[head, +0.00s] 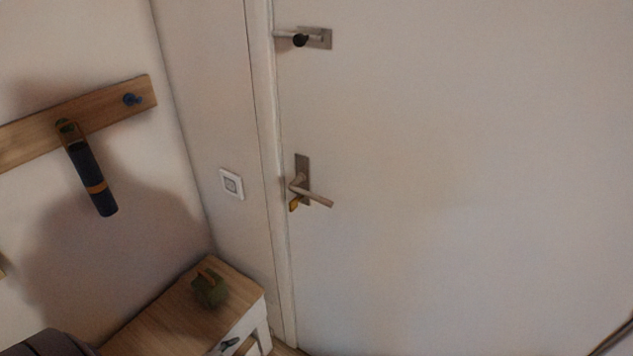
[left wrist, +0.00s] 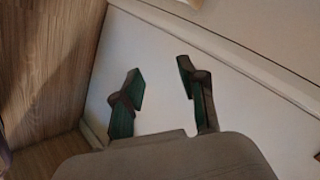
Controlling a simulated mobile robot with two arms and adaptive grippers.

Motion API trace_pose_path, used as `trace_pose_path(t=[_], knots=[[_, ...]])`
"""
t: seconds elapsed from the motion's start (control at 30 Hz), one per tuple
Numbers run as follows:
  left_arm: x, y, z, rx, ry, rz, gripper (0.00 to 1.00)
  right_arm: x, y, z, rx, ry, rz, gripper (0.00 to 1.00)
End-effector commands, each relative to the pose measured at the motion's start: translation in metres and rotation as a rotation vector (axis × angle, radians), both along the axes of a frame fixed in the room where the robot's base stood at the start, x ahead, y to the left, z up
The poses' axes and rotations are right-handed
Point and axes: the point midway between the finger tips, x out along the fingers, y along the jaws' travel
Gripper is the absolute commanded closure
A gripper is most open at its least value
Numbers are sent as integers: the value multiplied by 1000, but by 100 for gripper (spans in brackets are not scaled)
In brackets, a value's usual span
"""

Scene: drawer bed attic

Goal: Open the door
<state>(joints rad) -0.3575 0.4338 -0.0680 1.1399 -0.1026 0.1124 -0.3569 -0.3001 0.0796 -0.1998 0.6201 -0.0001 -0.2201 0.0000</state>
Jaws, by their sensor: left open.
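The white door (head: 450,150) fills the right of the head view and looks shut against its frame. Its lever handle (head: 316,197) sits on a metal plate near the door's left edge and points right, tilted slightly down. A small yellowish piece hangs just below the lever. A metal latch (head: 312,39) with a dark knob is higher up. My left gripper (left wrist: 160,92) is open and empty in the left wrist view, in front of a white panel. It is not in the head view. My right gripper is in neither view.
A wooden-topped cabinet (head: 160,312) with a green object (head: 210,288) stands left of the door. A wooden rack (head: 75,122) on the left wall holds a dark blue hanging item (head: 92,180). A switch (head: 232,184) is beside the frame.

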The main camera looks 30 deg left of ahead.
Motion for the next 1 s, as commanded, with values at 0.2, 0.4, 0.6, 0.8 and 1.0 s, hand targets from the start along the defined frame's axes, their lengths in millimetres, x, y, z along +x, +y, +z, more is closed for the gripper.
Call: trace_pose_path(t=[0.2,0.4,0.6,0.8,1.0], knots=[[102,10,238,338,-431,-407,58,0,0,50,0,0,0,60],[127,-30,380,565,-710,-683,58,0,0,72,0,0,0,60],[130,-52,422,641,-810,-779,58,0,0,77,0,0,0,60],[151,-62,425,642,-815,-776,58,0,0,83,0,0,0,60],[188,-80,426,641,-813,-774,58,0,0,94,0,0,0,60]])
